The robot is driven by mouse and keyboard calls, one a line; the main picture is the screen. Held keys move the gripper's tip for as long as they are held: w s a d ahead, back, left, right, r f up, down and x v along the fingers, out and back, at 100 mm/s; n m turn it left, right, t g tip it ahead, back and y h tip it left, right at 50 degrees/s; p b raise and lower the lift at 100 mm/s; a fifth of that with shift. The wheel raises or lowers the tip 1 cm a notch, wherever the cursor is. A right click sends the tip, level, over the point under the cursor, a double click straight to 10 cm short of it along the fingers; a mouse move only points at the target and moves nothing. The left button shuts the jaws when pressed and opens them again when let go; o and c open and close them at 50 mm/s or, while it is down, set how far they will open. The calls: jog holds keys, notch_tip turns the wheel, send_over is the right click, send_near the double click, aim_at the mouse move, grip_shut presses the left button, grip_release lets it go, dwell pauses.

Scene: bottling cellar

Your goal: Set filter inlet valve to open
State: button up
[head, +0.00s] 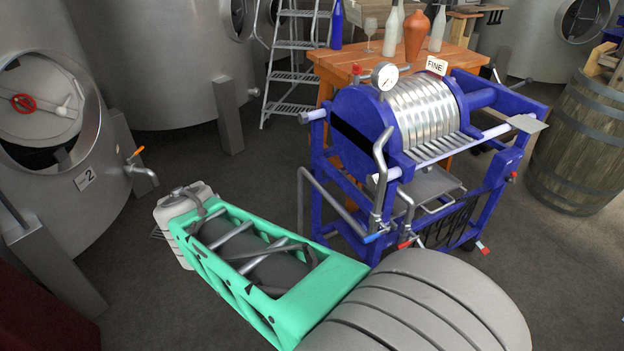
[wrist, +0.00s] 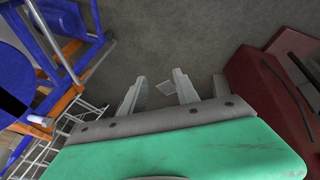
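The plate filter (head: 420,108) is a blue wheeled frame with a row of silver plates, a gauge and a sign reading "FINE". Low on its front, a pipe ends at a valve with a blue lever (head: 374,238). Beside it is a valve with a red lever (head: 407,243). No label shows which one is the inlet, and I cannot tell their settings. My gripper (wrist: 160,76) is open and empty above the floor, its two fingers apart. In the head view it is left of the filter, well away from the valves, with its fingers hidden.
A steel tank (head: 85,145) marked 2, with an orange-handled valve (head: 135,153), stands at the left. A wooden table (head: 345,72) with bottles and a ladder (head: 291,72) are behind. A barrel (head: 580,145) stands right.

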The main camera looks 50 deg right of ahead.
jog(key=s+d+f+n+g+h+b, duration=0.1)
jog(key=d+f+h+b, duration=0.3)
jog(key=d+f, duration=0.55)
jog(key=s+d+f+g+h+b, duration=0.15)
jog(key=d+f+b, duration=0.4)
jog(key=d, duration=0.65)
jog(key=n+g+h+b, duration=0.5)
jog(key=g+h+b, duration=0.1)
jog(key=b, duration=0.6)
send_near(408, 242)
jog(key=w+a+f, duration=0.1)
jog(key=w+f, duration=0.1)
jog(key=w, duration=0.5)
jog(key=s+d+n+g+b, duration=0.1)
jog(key=s+d, duration=0.2)
jog(key=s+d+f+n+g+h+b, duration=0.1)
jog(key=s+d+n+b, duration=0.1)
jog(key=s+d, duration=0.1)
jog(key=s+d+n+g+h+b, duration=0.1)
jog(key=s+d, duration=0.2)
jog(key=shift+s+d+f+n+b, duration=0.1)
jog(key=shift+s+f+n+b, duration=0.05)
jog(key=shift+f+n+b, duration=0.2)
jog(key=shift+s+d+r+t+h, duration=0.15)
jog(key=shift+d+t+h, duration=0.1)
jog(key=shift+d, duration=0.3)
jog(key=shift+c, duration=0.5)
